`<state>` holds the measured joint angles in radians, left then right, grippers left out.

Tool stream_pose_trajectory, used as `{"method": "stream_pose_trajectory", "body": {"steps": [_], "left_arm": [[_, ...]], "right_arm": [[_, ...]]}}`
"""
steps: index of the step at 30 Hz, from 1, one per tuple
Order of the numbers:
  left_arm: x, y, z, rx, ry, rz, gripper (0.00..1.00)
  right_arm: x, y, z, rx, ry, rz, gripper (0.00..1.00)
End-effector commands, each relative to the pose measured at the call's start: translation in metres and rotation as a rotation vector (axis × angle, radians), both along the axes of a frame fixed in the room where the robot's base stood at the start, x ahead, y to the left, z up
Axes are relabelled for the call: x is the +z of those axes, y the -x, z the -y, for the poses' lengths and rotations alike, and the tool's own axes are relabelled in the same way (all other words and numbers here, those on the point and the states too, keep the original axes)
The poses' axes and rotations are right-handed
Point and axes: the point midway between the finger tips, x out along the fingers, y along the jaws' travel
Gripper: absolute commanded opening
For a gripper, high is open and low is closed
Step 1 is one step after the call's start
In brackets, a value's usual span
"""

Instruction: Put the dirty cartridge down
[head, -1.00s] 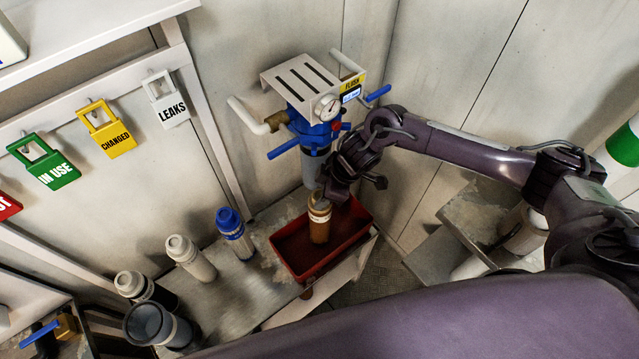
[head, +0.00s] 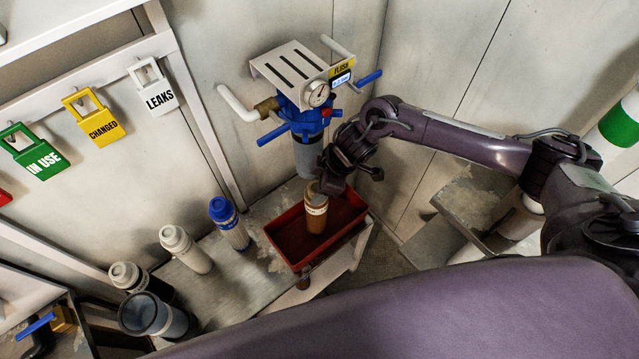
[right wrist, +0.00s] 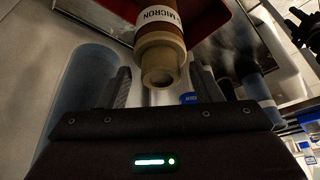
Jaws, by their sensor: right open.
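The dirty cartridge (head: 316,208) is brown with a white label and stands upright in the red tray (head: 346,236) on the bench. My right gripper (head: 334,180) is beside the top of the cartridge, below the filter housing. In the right wrist view the cartridge (right wrist: 160,50) shows its top end and part of the word "MICRON", just beyond the gripper's two fingers (right wrist: 160,88). My left gripper is not in view.
The blue-topped filter housing (head: 305,125) with gauge hangs on the wall above the tray. Blue-capped (head: 229,222) and white (head: 186,249) cartridges, a dark cartridge (head: 138,280) and an open cup (head: 157,318) stand left on the bench. Tags hang on the left rail.

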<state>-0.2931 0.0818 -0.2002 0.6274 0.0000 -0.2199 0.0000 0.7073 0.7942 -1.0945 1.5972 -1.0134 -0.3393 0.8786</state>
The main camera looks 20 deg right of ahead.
Motion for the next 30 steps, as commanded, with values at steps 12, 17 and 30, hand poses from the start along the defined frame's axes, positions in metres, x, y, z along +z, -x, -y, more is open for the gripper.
{"method": "stream_pose_trajectory", "body": {"steps": [12, 17, 30], "left_arm": [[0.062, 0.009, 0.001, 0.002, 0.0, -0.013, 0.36], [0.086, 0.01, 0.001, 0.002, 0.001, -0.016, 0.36], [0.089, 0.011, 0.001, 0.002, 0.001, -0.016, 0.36]], "right_arm": [[0.06, 0.009, 0.019, -0.001, 0.001, -0.001, 0.59], [0.083, 0.013, 0.028, -0.001, 0.001, -0.001, 0.59], [0.113, 0.019, 0.042, 0.001, -0.001, 0.001, 0.59]]}}
